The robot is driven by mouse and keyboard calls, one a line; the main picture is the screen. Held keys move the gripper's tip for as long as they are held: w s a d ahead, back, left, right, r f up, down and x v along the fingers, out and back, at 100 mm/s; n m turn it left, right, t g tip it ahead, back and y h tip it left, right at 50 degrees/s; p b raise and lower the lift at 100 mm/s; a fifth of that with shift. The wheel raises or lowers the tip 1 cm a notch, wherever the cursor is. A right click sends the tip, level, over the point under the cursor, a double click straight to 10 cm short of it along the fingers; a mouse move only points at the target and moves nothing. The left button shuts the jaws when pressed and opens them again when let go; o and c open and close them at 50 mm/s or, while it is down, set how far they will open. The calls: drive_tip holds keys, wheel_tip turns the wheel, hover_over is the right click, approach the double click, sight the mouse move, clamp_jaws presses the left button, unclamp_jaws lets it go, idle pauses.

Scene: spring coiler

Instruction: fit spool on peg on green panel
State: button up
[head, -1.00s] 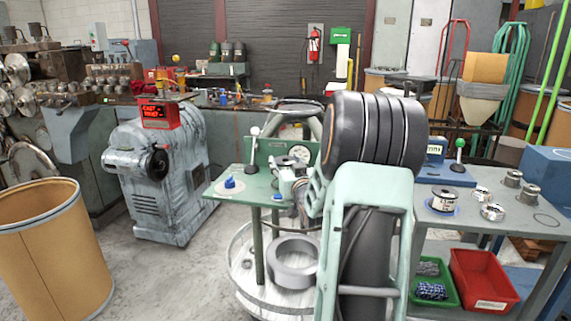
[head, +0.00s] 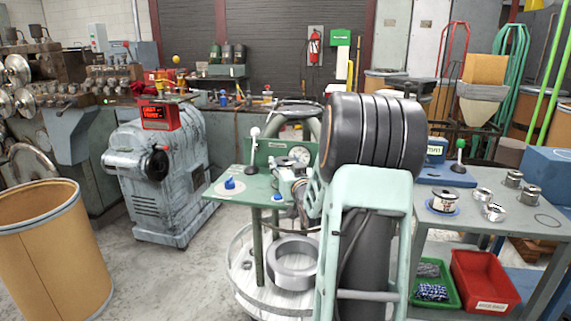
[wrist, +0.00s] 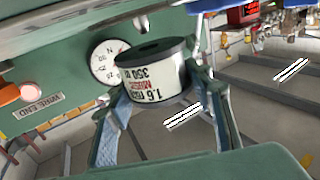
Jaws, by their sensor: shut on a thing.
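My gripper (wrist: 165,110) is shut on a spool (wrist: 150,88) in the wrist view. The spool has a dark top with a hole and a white label reading 1.6 and 350, upside down. Blue-padded fingers clasp it on both sides. Behind it is the green panel (wrist: 75,40) with a round white dial (wrist: 104,62). In the head view my gripper (head: 290,172) is in front of the green panel (head: 266,149), above the green table (head: 240,187). The spool is hard to make out there.
A white-knobbed lever (head: 254,133) stands at the panel's left. Blue knobs (head: 230,183) sit on the green table. Another spool (head: 444,204) and metal cylinders (head: 513,179) stand on the grey table (head: 475,225) at right. A grey machine (head: 160,175) is at left; floor between is clear.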

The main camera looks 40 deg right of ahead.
drive_tip(key=shift+f+b, duration=1.7)
drive_tip(key=shift+b, duration=0.15)
drive_tip(key=o, duration=1.6)
drive_tip(key=shift+f, duration=0.15)
